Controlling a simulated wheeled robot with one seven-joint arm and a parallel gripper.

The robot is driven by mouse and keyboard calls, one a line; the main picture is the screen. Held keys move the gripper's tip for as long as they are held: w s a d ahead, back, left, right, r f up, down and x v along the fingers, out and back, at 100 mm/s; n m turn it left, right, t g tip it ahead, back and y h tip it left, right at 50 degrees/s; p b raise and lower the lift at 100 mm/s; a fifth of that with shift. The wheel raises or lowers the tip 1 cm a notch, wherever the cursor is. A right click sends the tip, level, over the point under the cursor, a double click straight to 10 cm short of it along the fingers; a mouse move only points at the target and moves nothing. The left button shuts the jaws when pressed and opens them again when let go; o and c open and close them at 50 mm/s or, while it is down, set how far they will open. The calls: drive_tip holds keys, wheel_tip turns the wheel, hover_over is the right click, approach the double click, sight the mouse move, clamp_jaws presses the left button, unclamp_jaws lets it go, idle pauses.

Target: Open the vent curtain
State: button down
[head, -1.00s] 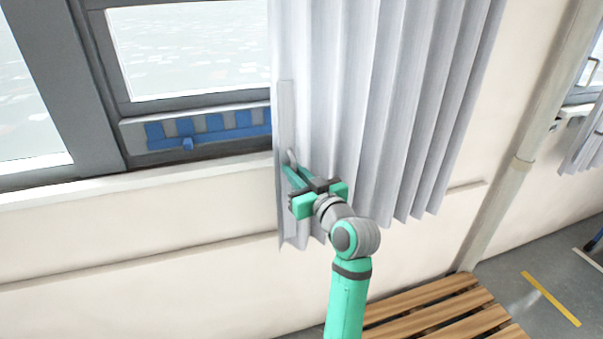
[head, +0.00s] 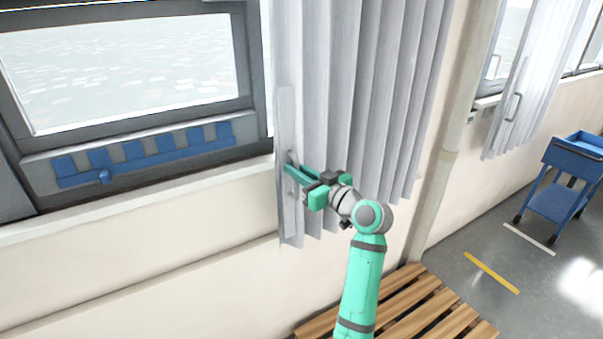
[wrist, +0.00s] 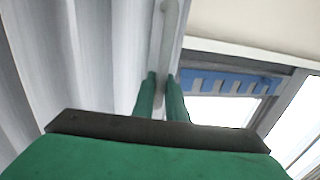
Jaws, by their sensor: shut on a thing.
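The vent curtain (head: 375,100) is a pale grey pleated cloth hanging in the middle of the head view, beside the window at its left. A stiff strip with a handle (wrist: 168,40) runs along the curtain's left edge. My gripper (head: 289,168) is at that edge, its green fingers shut on the handle. The wrist view shows the two fingers (wrist: 162,95) on either side of the handle's lower part. The strip (head: 286,115) hangs upright, and the curtain's folds are bunched to the right of it.
The window (head: 120,75) has a blue slotted vent (head: 145,150) with a small knob, uncovered. A wooden slatted bench (head: 405,310) stands below the curtain. A vertical pipe (head: 455,130) is right of it. A second curtain (head: 525,90) and blue cart (head: 565,190) are farther right.

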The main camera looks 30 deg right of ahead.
idle(0.4)
drive_tip(key=c, duration=1.8)
unclamp_jaws()
drive_tip(key=shift+o, duration=0.2)
drive_tip(key=shift+d, duration=0.1)
drive_tip(key=s+d, duration=0.1)
drive_tip(key=s, duration=0.9)
drive_tip(key=shift+s, duration=0.2)
drive_tip(key=shift+s+d, duration=0.25)
